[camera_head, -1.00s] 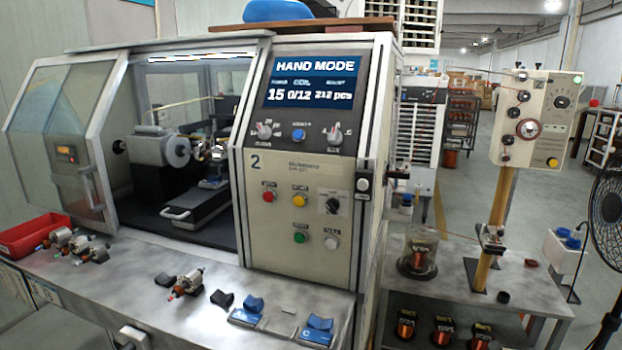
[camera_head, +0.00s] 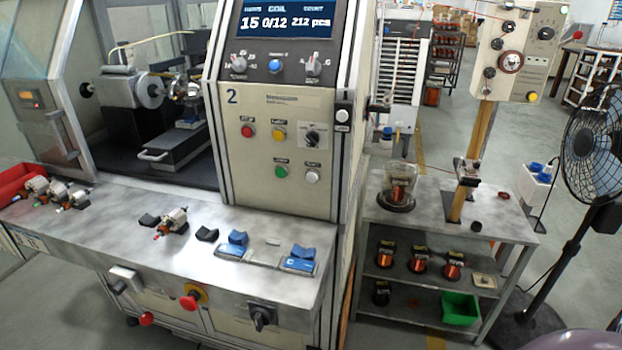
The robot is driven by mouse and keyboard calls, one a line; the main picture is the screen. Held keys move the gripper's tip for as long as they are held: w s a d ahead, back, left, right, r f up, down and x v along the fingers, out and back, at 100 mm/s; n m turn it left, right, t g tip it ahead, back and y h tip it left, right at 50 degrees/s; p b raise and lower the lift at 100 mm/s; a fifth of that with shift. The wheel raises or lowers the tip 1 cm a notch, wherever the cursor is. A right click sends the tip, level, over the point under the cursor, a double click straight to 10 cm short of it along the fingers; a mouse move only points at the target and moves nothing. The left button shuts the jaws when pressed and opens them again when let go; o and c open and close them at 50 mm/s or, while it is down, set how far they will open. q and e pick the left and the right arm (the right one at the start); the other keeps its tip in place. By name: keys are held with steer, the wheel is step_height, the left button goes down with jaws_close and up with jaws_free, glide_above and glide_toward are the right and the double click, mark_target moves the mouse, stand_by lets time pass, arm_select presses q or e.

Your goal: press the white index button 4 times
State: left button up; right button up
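The white index button (camera_head: 312,175) is on the lower right of the machine's cream control panel (camera_head: 262,150). It sits below a black rotary knob (camera_head: 312,138) and right of a green button (camera_head: 281,172). A red button (camera_head: 248,132) and a yellow button (camera_head: 279,134) are above and to the left. The display (camera_head: 285,20) reads "15", "0/12" and "212 pcs"; its top is cut off. Neither of my grippers is in view.
Blue-topped pedals or blocks (camera_head: 299,259) and small armatures (camera_head: 172,221) lie on the metal bench (camera_head: 110,205) before the panel. Red knobs (camera_head: 191,301) stick out from the bench front. A shelf cart (camera_head: 510,225) and a black fan (camera_head: 595,140) stand to the right.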

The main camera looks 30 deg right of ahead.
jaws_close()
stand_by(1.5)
